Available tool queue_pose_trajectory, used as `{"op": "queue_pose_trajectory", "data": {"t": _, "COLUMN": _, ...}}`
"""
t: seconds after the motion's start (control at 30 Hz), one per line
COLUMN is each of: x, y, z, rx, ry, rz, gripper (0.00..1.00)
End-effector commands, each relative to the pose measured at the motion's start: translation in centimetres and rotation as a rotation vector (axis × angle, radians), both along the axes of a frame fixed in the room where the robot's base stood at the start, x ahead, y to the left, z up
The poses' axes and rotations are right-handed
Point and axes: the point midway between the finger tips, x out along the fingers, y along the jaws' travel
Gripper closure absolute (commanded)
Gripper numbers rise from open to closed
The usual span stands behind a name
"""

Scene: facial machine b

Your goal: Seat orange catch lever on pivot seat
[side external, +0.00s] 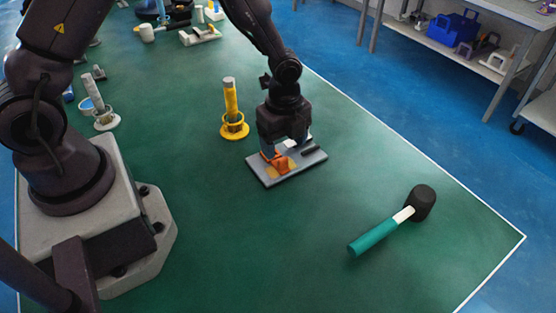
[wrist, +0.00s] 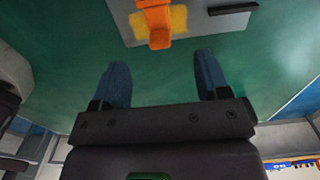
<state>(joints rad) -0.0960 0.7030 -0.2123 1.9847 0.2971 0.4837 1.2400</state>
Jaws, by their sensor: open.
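The orange catch lever (side external: 281,162) is on a grey plate (side external: 310,160) on the green table, below my gripper (side external: 286,150). In the wrist view the orange lever (wrist: 155,22) lies over a yellow patch (wrist: 178,19) on the plate (wrist: 120,12), and its top runs out of frame. My gripper (wrist: 161,66) is open, with its two blue-grey fingers apart and nothing between them. The lever appears beyond the fingertips, roughly in line with the gap. I cannot tell the pivot seat apart, or whether the lever sits on it.
A dark bar (side external: 310,149) lies on the plate. A yellow post on a ringed base (side external: 232,110) stands left of the plate. A mallet with a teal handle (side external: 375,238) lies to the right. A grey post (side external: 100,108) stands far left. The table in front is clear.

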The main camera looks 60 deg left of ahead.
Motion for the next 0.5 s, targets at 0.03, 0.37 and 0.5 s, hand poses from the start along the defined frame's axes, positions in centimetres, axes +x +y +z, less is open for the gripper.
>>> {"op": "queue_pose_trajectory", "data": {"t": 0.03, "x": 0.1, "y": 0.1, "z": 0.9, "rx": 0.0, "ry": -0.005, "rz": 0.002, "gripper": 0.31}}
{"op": "queue_pose_trajectory", "data": {"t": 0.37, "x": 0.1, "y": 0.1, "z": 8.2, "rx": 0.001, "ry": -0.007, "rz": 0.001, "gripper": 0.31}}
{"op": "queue_pose_trajectory", "data": {"t": 0.5, "x": 0.1, "y": 0.1, "z": 10.3, "rx": 0.001, "ry": -0.005, "rz": 0.002, "gripper": 0.31}}
